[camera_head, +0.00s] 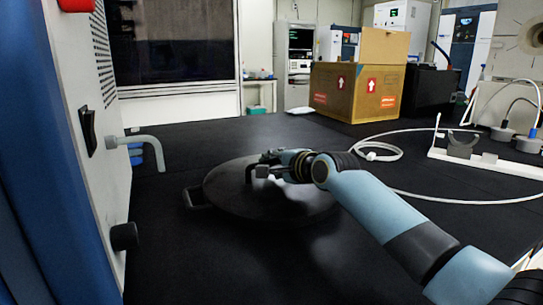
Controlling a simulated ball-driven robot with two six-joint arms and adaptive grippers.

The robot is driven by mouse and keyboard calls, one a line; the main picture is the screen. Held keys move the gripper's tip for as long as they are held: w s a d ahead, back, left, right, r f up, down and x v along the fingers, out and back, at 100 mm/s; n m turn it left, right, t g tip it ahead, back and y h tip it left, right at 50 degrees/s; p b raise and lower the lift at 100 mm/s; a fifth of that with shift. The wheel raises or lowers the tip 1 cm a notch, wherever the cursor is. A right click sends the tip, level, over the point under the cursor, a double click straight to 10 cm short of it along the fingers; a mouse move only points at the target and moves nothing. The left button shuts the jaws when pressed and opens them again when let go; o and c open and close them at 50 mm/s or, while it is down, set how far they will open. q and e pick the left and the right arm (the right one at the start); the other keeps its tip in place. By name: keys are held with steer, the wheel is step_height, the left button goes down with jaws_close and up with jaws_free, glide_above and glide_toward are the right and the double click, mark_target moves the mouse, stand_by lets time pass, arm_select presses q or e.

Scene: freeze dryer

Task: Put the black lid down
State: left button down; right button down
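The black lid (275,211) is a wide round disc, lying roughly flat at the middle of the black table. A small dark handle-like part (195,198) sticks out at its left edge. My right gripper (258,170) reaches in from the right over the lid and appears shut on a dark upright grip on its top. The fingertips are small and dark against the lid, so their contact is hard to make out. I cannot tell whether the lid's underside touches the table or is slightly above it. My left gripper is not in view.
A machine's grey side panel (75,120) with a pipe (145,143) and a black knob (124,237) stands at the left. A cardboard box (350,92), white tubing (440,199) and a white stand (480,160) are further back and right. The front table is clear.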

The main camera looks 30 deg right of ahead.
steer(key=shift+r, duration=0.35)
steer(key=shift+f, duration=0.15)
steer(key=c, duration=1.9)
jaws_free()
steer(key=shift+f, duration=0.25)
steer(key=shift+c, duration=0.2)
steer(key=o, duration=0.5)
steer(key=shift+c, duration=0.2)
steer(key=shift+s+r, duration=0.1)
steer(key=shift+r, duration=0.1)
steer(key=p+v, duration=0.4)
steer(key=v, duration=0.7)
steer(key=shift+r, duration=0.1)
steer(key=shift+s, duration=0.45)
